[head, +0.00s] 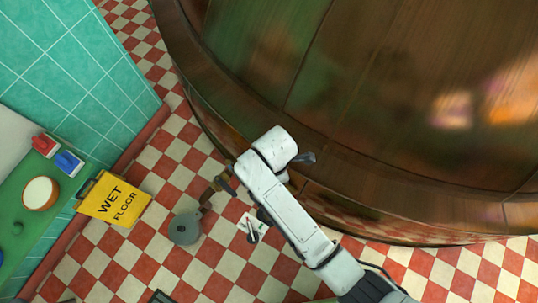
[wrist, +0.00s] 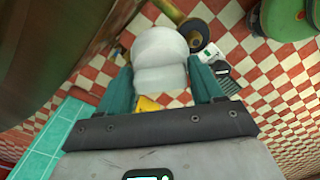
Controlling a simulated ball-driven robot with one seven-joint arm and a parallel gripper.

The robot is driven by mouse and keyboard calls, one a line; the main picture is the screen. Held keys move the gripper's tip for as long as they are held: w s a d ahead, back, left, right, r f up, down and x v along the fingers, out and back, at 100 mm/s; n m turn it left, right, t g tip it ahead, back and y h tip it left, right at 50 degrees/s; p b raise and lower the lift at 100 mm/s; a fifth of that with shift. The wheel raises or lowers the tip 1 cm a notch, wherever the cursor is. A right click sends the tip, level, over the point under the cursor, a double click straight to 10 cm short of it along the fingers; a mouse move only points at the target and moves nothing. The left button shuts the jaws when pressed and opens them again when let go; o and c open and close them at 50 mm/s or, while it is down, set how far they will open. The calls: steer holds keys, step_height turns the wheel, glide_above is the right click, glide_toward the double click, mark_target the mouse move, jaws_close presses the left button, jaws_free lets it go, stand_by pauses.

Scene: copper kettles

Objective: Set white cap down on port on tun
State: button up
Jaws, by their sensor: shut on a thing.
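The white cap (wrist: 160,46) is a rounded, stepped piece held between the teal fingers of my gripper (wrist: 160,72) in the wrist view. My gripper is shut on it, with the cap's outer end projecting past the fingertips. The tun (head: 400,110) is the huge, shiny brown vessel filling the upper right of the head view, and its side shows at the left in the wrist view (wrist: 45,40). My arm crosses in front of its lower edge. In the head view, my arm hides the cap. I cannot make out the port in either view.
A brass pipe (head: 208,193) with a grey round end (head: 185,228) lies low beside the tun. A yellow wet-floor sign (head: 114,201) stands at left. A green shelf (head: 45,190) holds a bowl (head: 40,193). Checkered floor is open at lower right.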

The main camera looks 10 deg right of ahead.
steer(key=s+a+f+n, duration=0.1)
steer(key=s, duration=0.1)
steer(key=s+f+n, duration=0.1)
steer(key=s, duration=0.2)
steer(key=s+a+f, duration=0.1)
steer(key=s, duration=0.2)
steer(key=shift+s+a+f+n, duration=0.15)
steer(key=shift+a+f+n, duration=0.15)
steer(key=shift+n, duration=0.1)
step_height(320, 180, down, 9)
steer(key=b, duration=1)
steer(key=shift+f, duration=0.8)
steer(key=shift+f, duration=0.6)
steer(key=o, duration=1)
steer(key=shift+d, duration=0.1)
steer(key=shift+o, duration=0.2)
steer(key=shift+r, duration=0.15)
step_height(320, 180, up, 11)
steer(key=p, duration=0.1)
steer(key=shift+f+p, duration=0.2)
steer(key=shift+p, duration=0.1)
steer(key=shift+d, duration=0.1)
